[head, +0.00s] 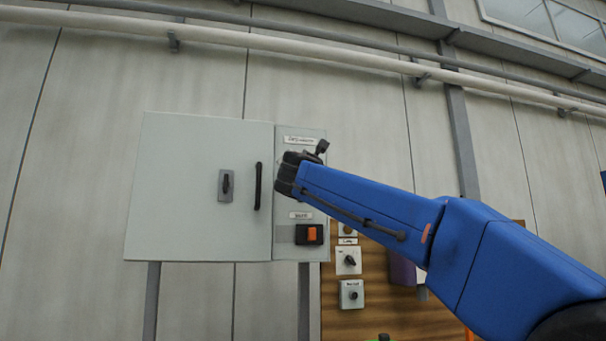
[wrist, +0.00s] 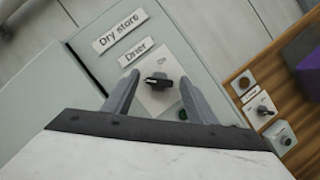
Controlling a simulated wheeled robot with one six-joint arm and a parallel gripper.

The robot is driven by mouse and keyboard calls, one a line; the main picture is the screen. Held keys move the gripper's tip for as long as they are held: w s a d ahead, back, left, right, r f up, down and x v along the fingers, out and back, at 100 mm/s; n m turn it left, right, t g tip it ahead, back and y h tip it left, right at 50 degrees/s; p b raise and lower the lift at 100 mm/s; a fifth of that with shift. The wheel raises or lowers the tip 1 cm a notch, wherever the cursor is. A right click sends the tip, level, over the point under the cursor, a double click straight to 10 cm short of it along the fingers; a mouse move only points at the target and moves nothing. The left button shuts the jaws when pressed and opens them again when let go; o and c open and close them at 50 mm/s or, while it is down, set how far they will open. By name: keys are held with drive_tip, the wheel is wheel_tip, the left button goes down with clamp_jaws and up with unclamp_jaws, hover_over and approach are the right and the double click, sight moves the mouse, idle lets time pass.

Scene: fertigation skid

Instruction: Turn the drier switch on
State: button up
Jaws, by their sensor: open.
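The drier switch (wrist: 158,80) is a black rotary knob on a pale square plate, under a "Drier" label (wrist: 139,50) and a "Dry store" label (wrist: 120,32) in the wrist view. Its handle lies roughly across that picture. My gripper (wrist: 160,77) is open, with one finger on each side of the knob and gaps visible. I cannot tell how far the fingertips are from the plate. In the head view my gripper (head: 288,172) is in front of the narrow right panel (head: 313,188) and hides the drier switch. A green round part (wrist: 182,114) is partly behind the right finger.
A grey cabinet door (head: 180,190) with a black handle (head: 257,186) and small switch (head: 226,185) is at left. An orange rocker switch (head: 311,235) sits lower on the narrow panel. Grey switch boxes (head: 348,260) are on a wooden board (head: 375,310) at lower right.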

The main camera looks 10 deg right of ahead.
drive_tip(key=shift+c, duration=0.4)
drive_tip(key=c, duration=1)
drive_tip(key=shift+m, duration=0.5)
drive_tip(key=m+g, duration=0.2)
drive_tip(key=m, duration=0.3)
drive_tip(key=m+g+y, duration=0.1)
drive_tip(key=m+g, duration=0.1)
drive_tip(key=m, duration=0.3)
drive_tip(key=m+g, duration=0.2)
drive_tip(key=m, duration=0.4)
drive_tip(key=shift+r, duration=0.3)
drive_tip(key=shift+y, duration=0.4)
